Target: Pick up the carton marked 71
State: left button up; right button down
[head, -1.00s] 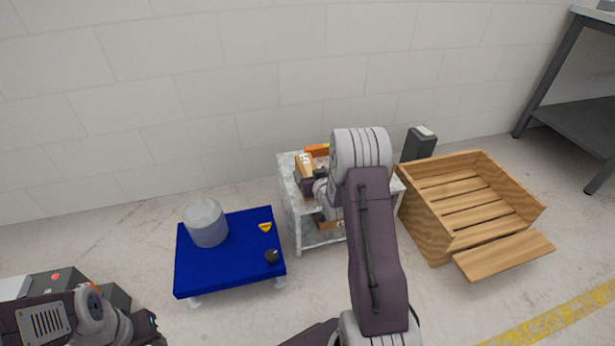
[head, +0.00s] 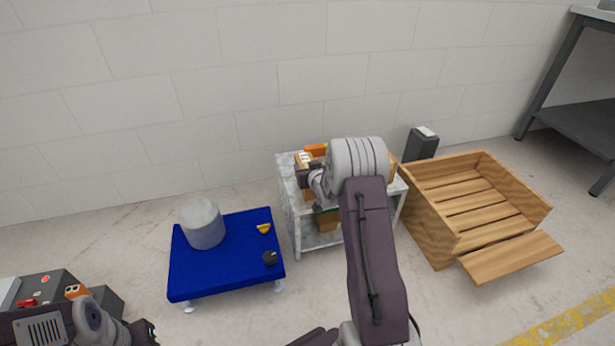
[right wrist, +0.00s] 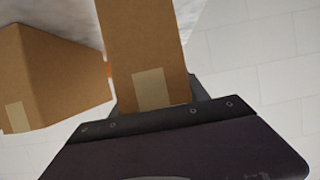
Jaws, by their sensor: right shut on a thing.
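My right gripper (head: 308,178) is over the grey-white shelf cart. It is shut on a brown carton (right wrist: 143,50), which fills the space at the jaw in the right wrist view, with a pale tape strip at its near end. The carton's top (head: 303,158) shows just behind the gripper in the head view; the marking is too small to read. Whether it touches the cart top cannot be told. A second brown carton (right wrist: 55,80) is to its left in the right wrist view. My left gripper (head: 150,334) is at the lower left; its jaw opening is unclear.
The shelf cart (head: 291,205) has an orange item (head: 316,149) on top and a carton (head: 328,222) on its lower shelf. A blue platform (head: 215,272) with a grey cylinder (head: 202,225) stands left. A wooden crate (head: 428,218) stands right. My right arm hides part of the cart.

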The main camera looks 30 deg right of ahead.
notch_tip(320, 180, up, 10)
jog(key=p, duration=0.7)
jog(key=shift+r, duration=0.2)
jog(key=shift+f, duration=0.1)
